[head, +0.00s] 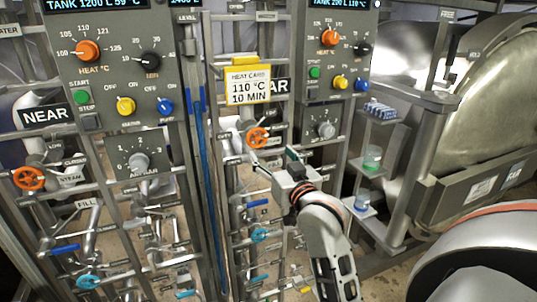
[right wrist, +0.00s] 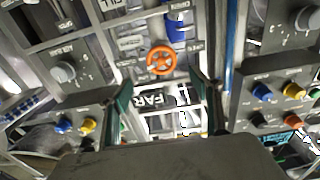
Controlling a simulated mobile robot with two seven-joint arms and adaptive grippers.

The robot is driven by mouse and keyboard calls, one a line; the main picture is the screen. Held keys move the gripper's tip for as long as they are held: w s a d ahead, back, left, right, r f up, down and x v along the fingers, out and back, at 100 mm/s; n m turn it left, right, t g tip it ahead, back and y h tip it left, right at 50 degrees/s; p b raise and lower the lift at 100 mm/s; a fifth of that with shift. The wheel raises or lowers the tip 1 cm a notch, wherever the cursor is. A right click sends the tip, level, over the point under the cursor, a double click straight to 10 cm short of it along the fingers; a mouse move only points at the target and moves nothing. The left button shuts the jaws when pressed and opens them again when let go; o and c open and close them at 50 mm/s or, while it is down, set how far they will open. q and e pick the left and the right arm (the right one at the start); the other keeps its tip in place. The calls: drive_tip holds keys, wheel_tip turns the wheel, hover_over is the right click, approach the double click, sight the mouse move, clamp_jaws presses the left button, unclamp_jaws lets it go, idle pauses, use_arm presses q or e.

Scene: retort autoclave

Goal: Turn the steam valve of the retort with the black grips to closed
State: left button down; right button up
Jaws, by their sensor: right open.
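Two orange steam valve wheels show in the head view. One orange wheel (head: 29,178) is at the left, below the NEAR sign (head: 46,116), with labels for steam and closed beside it. The other orange wheel (head: 257,137) is on the rack by the FAR sign, and it also shows in the right wrist view (right wrist: 160,60). My right gripper (head: 273,162) is open and empty, just below and in front of this second wheel; its fingers (right wrist: 161,88) are apart and not around it. I cannot make out black grips on any retort. My left gripper is not in view.
A heat card (head: 248,83) hangs above the second wheel. Grey control panels (head: 110,60) with knobs stand on both sides. A large metal retort (head: 490,95) is at the right, beside small shelves.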

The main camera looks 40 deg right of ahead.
sight(258, 141)
drive_tip(key=w+t+b, duration=0.1)
drive_tip(key=w+b, duration=0.1)
drive_tip(key=w, duration=0.1)
drive_tip(key=w+d+t+b, duration=0.1)
drive_tip(key=w+t+b, duration=0.1)
drive_tip(key=w+b, duration=0.1)
drive_tip(key=w+d+t+b, duration=0.1)
drive_tip(key=w+b, duration=0.1)
drive_tip(key=w, duration=0.1)
drive_tip(key=shift+w+f+h, duration=0.2)
drive_tip(key=shift+f+h, duration=0.1)
drive_tip(key=shift+f, duration=0.1)
drive_tip(key=shift+w+d+r, duration=0.15)
drive_tip(key=shift+w+r, duration=0.05)
drive_tip(key=shift+w, duration=0.4)
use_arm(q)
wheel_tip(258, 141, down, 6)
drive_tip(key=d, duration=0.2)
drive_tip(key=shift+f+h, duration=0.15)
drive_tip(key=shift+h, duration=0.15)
use_arm(e)
drive_tip(key=shift+w, duration=0.15)
drive_tip(key=shift+c, duration=0.4)
drive_tip(key=c, duration=1)
drive_tip(key=shift+c, duration=0.2)
